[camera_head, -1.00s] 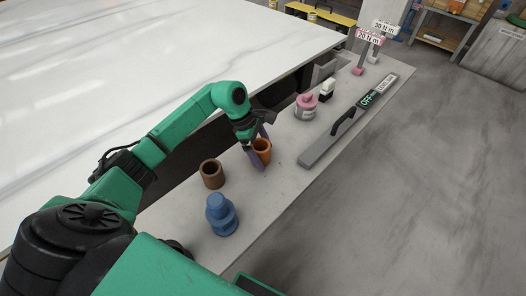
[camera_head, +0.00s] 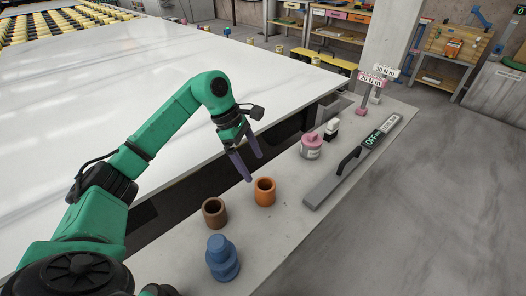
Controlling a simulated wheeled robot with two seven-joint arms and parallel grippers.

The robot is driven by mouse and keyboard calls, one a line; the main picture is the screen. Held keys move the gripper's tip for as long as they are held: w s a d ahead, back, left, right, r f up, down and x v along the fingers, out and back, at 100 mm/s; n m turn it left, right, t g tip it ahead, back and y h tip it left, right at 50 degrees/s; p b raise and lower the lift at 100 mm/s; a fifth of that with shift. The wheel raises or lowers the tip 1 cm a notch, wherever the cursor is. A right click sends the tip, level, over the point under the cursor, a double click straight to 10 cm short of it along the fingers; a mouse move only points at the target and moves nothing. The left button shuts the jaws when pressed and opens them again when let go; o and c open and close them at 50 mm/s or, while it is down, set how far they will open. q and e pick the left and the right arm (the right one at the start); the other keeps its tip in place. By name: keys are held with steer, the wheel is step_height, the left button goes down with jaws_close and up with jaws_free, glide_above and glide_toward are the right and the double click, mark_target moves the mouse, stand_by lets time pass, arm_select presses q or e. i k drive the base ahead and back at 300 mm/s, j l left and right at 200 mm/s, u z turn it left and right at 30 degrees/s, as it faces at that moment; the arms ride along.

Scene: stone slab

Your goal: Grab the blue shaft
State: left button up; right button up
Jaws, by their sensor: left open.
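The blue shaft (camera_head: 222,258) stands upright on the light bench top (camera_head: 268,232), at the bottom of the view. It is a stepped round piece with a narrower top. My left gripper (camera_head: 250,168) is open and empty, with its two purple fingers pointing down. It is up and behind the blue shaft in the picture, above and apart from the orange cup-like part (camera_head: 264,191). My right gripper is out of view.
A brown hollow part (camera_head: 214,212) stands between the orange part and the blue shaft. A pink-lidded jar (camera_head: 311,146), a white-and-black bottle (camera_head: 331,129) and a long grey bar tool (camera_head: 350,165) are farther along the bench. A large white slab (camera_head: 130,80) lies behind.

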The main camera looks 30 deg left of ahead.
mark_target(221, 255)
steer(key=k+l, duration=0.7)
steer(key=k, duration=0.2)
steer(key=k+l, duration=0.7)
steer(key=k, duration=0.15)
